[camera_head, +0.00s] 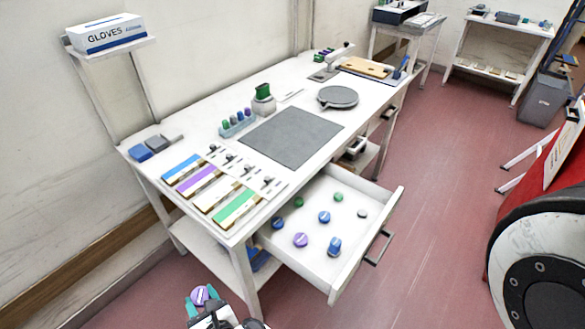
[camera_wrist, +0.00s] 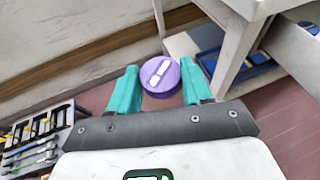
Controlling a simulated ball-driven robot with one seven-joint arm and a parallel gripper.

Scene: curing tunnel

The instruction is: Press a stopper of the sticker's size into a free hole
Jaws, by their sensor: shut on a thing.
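My gripper (camera_head: 201,302) is at the bottom of the head view, in front of the table's near left leg. It is shut on a round purple stopper (camera_head: 199,294) with a pale mark on top. In the wrist view the purple stopper (camera_wrist: 160,80) sits between the teal fingertips. The open drawer (camera_head: 345,277) holds several loose round stoppers: another purple one (camera_head: 300,240), blue ones (camera_head: 324,217), green ones (camera_head: 338,197) and a whitish one (camera_head: 362,213). Strips in blue (camera_head: 182,168), purple (camera_head: 197,180), white and green (camera_head: 236,209) lie on the table. I cannot make out a sticker or free hole.
The white table (camera_head: 290,105) carries a grey mat (camera_head: 291,137), a rack of small coloured items (camera_head: 237,122) and a dark round plate (camera_head: 338,97). The open drawer juts out toward the front right.

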